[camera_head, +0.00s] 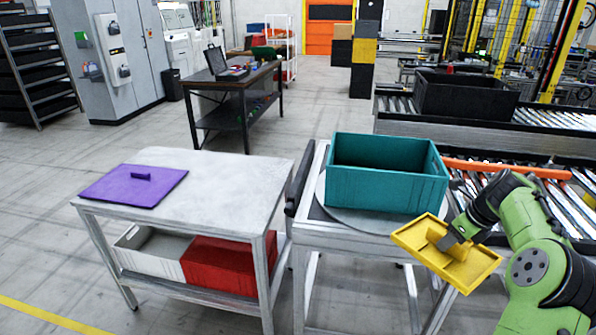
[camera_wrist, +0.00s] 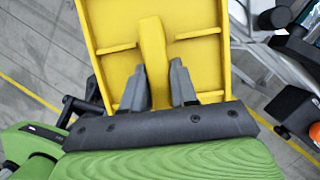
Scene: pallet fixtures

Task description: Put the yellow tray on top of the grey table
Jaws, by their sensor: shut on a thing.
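The yellow tray (camera_head: 471,272) is in the air at the right of the head view, tilted, in front of the teal crate's stand. My gripper (camera_head: 447,241) is shut on the raised rib in the tray's middle. In the wrist view my gripper's two fingers (camera_wrist: 160,85) sit on both sides of the yellow rib, and the yellow tray (camera_wrist: 197,55) fills the upper middle. The grey table (camera_head: 225,186) stands at the left of the head view, apart from the tray. A purple tray (camera_head: 122,188) with a small handle lies on its left part; its right part is bare.
A teal crate (camera_head: 377,188) stands on a round plate on a stand between the table and my arm. A white bin (camera_head: 148,262) and a red bin (camera_head: 222,265) sit on the table's lower shelf. A roller conveyor (camera_head: 480,175) with a black crate (camera_head: 462,97) is behind.

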